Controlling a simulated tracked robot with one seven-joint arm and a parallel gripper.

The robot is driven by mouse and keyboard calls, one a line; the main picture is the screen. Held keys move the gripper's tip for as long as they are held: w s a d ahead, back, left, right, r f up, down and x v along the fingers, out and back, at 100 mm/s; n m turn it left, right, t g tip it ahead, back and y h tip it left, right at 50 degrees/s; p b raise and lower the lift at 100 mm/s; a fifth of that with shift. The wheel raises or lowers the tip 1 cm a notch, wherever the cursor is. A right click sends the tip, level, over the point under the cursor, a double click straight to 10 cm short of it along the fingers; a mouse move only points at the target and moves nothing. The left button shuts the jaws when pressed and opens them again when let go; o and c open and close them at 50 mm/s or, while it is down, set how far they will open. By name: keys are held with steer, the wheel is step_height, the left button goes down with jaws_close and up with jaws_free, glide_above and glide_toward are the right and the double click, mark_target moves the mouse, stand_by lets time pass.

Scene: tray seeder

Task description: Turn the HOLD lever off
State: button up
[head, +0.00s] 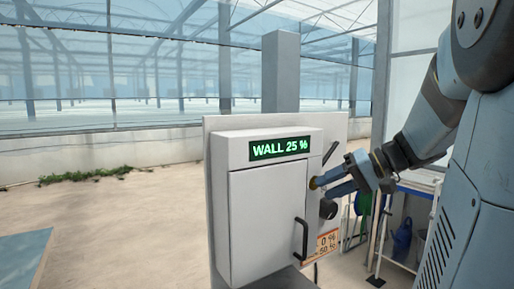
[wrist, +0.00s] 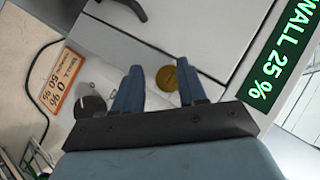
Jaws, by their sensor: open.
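The control box (head: 265,150) is a pale grey cabinet with a green display reading "WALL 25 %". A dark slanted lever (head: 331,153) shows at its right side, above my gripper; I cannot read a HOLD label on it. The lever is not clearly visible in the wrist view. My gripper (head: 326,184) is open at the box's right side, below the lever. In the wrist view my gripper (wrist: 158,72) has its two fingers apart, with a round brass disc (wrist: 168,79) near the right finger. I cannot tell whether a finger touches it.
A black knob (head: 328,209) sits below my gripper and shows left of it in the wrist view (wrist: 91,107). A black door handle (head: 301,239) sticks out in front. An orange placard (head: 327,243) hangs low. A rack (head: 415,187) stands behind right.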

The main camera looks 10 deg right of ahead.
steer(key=w+d+r+t, duration=0.2)
steer(key=d+r+t, duration=0.15)
steer(key=d, duration=0.55)
steer(key=w+d+r+t, duration=0.1)
steer(key=d+r+t, duration=0.1)
steer(key=d+t, duration=0.5)
steer(key=w+a, duration=0.2)
steer(key=w, duration=0.1)
steer(key=w+a+g, duration=0.1)
steer(key=w+a, duration=0.1)
steer(key=w, duration=0.2)
steer(key=w+a+g, duration=0.1)
steer(key=w+a, duration=0.1)
steer(key=w, duration=0.2)
steer(key=shift+r+g+y, duration=0.2)
steer(key=shift+g+y, duration=0.05)
steer(key=shift+y, duration=0.15)
steer(key=shift+c, duration=0.2)
jaws_close()
